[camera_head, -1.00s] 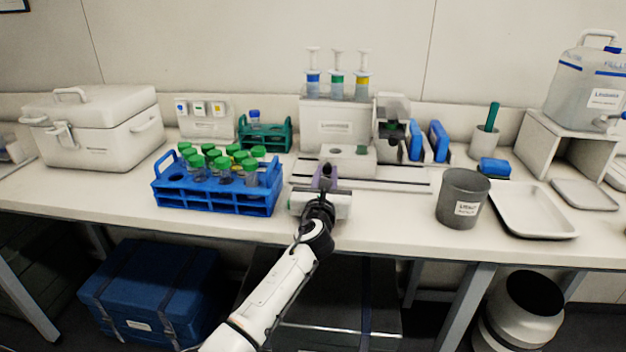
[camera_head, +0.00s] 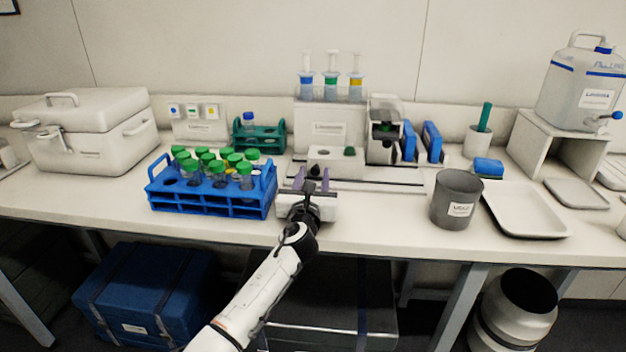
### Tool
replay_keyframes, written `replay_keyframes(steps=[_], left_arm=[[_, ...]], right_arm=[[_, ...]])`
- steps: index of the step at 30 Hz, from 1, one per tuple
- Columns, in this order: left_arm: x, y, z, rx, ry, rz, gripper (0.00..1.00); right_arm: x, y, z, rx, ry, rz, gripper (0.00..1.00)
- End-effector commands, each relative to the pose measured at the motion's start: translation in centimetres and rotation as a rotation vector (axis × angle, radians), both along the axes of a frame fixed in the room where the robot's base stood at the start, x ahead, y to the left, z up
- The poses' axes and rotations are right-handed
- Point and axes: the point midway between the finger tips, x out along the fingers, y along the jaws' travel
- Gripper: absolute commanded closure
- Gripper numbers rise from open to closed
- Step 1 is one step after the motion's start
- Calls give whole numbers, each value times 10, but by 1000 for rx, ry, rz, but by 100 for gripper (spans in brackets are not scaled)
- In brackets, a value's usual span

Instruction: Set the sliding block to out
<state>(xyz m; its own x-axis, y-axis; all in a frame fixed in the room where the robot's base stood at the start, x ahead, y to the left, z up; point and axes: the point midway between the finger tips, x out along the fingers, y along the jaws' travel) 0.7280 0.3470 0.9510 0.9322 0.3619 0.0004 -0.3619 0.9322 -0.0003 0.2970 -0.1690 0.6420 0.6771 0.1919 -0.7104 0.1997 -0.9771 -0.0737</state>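The sliding block (camera_head: 334,160) appears to be the low white block with a dark hole and a green cap, in front of the white dispenser station. It stands at the left part of a pale rail base (camera_head: 395,181) that runs to the right. My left gripper (camera_head: 312,181) is in front of the block's left part, at the bench's front side. Its two purple fingers are spread apart with nothing seen between them. Whether the fingers touch the block cannot be told. My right gripper is not in view.
A blue rack (camera_head: 211,203) of green-capped tubes stands close on the left. The white dispenser (camera_head: 322,125) with three syringes and a microscope-like device (camera_head: 385,130) stand behind. A grey cup (camera_head: 456,198) and a white tray (camera_head: 527,208) are to the right.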

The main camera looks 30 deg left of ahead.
Motion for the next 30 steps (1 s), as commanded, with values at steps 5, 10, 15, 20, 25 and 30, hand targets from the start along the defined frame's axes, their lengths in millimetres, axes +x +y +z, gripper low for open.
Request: replay_keyframes(steps=[5,10,15,20,25,30], left_arm=[[-16,-6,0,0,2,-2,62],[-47,-18,0,1,4,-2,62],[-76,-30,-1,0,3,-3,62],[-91,-36,-1,1,1,-1,62],[-96,-37,-1,0,2,0,62],[-96,-37,-1,1,1,0,62]], right_arm=[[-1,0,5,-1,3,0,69],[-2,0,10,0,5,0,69],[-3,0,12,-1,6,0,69],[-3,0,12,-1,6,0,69],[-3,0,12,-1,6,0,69],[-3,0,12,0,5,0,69]])
